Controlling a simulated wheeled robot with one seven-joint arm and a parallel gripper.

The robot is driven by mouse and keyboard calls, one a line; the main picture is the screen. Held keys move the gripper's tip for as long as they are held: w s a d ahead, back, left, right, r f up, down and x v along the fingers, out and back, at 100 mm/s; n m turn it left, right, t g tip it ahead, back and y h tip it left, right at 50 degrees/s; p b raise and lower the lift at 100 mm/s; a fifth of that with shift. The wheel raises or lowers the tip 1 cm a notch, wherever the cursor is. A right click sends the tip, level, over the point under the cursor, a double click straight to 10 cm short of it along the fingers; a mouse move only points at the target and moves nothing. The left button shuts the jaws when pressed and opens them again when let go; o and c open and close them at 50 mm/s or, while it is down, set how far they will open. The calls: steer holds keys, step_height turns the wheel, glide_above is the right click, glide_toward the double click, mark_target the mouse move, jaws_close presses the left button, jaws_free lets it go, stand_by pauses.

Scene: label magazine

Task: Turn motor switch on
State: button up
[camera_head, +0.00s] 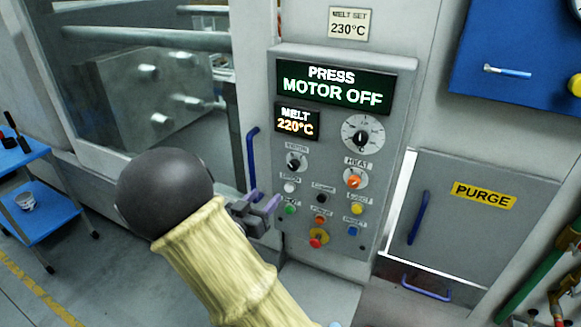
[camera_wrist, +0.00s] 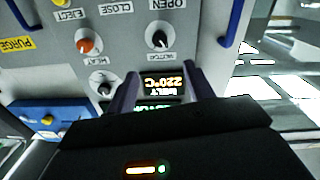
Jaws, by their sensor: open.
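The panel's display (camera_head: 333,86) reads PRESS MOTOR OFF. My gripper (camera_head: 264,200) is open and empty, in front of the panel's left side, lower than the switch. In the wrist view the fingers (camera_wrist: 160,76) frame the MELT 220°C display and are apart from the knob.
An orange HEAT knob (camera_head: 354,179) sits right of the switch, below a larger dial (camera_head: 362,133). Several push buttons and a red emergency knob (camera_head: 318,237) lie lower on the panel. A blue door handle (camera_head: 252,158) stands close to the panel's left edge.

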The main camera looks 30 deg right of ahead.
mark_target(292, 167)
steer(key=p+x, duration=0.5)
steer(key=x, duration=0.9)
steer(key=shift+w+d+r+p, duration=0.1)
steer(key=shift+w+d+p, duration=0.1)
steer(key=shift+p, duration=0.2)
steer(key=shift+w+d, duration=0.3)
steer(key=shift+d, duration=0.05)
steer(key=shift+c, duration=0.2)
steer(key=c, duration=0.9)
